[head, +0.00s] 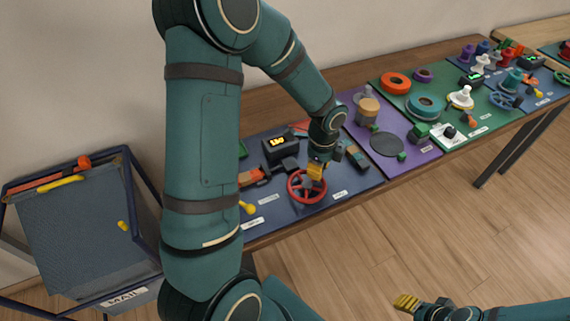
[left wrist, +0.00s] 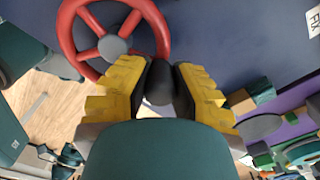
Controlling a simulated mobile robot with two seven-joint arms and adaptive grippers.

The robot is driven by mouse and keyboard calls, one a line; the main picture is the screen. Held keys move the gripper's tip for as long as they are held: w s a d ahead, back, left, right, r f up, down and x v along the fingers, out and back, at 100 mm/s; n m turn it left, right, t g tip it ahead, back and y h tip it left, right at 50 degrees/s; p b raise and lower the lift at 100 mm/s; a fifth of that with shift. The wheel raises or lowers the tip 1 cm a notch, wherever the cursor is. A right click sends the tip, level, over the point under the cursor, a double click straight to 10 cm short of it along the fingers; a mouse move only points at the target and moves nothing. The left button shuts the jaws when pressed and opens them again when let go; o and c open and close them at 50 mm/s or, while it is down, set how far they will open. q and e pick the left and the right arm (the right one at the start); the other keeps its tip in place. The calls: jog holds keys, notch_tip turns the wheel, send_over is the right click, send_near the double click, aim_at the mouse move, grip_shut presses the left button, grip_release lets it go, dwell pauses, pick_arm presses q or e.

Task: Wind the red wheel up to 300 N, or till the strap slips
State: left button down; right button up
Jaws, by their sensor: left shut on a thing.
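The red wheel (head: 291,188) stands on the dark blue panel at the near edge of the bench. It also shows at the top of the left wrist view (left wrist: 66,36), with red spokes and a grey hub. My left gripper (head: 316,172) is at the wheel's far right rim. In the left wrist view, its yellow fingers (left wrist: 160,88) are closed around a dark grey handle knob (left wrist: 161,82) beside the rim. A black display box (head: 281,149) behind the wheel shows lit yellow digits, too small to read surely. I cannot make out the strap. My right gripper (head: 407,303) is low, away from the bench.
A purple panel (head: 425,158) and a green panel (head: 505,116) with several parts continue to the right. An orange-red tool (head: 252,177) lies left of the wheel. A framed bin (head: 80,225) stands at the left. The floor before the bench is clear.

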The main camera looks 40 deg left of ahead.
aim_at(315, 199)
pick_arm(q)
jog(key=d, duration=0.1)
jog(key=s+d, duration=0.1)
jog(key=d, duration=0.1)
jog(key=s+d+b, duration=0.1)
jog(key=shift+s+d+f, duration=0.1)
jog(key=shift+s+d, duration=0.05)
jog(key=shift+d, duration=0.1)
jog(key=s, duration=0.3)
jog(key=shift+s+d+b, duration=0.25)
jog(key=shift+s+b, duration=0.05)
jog(key=shift+b, duration=0.05)
jog(key=shift+s+a, duration=0.1)
jog(key=shift+s, duration=0.3)
jog(key=shift+p, duration=0.55)
jog(key=shift+s+a, duration=0.1)
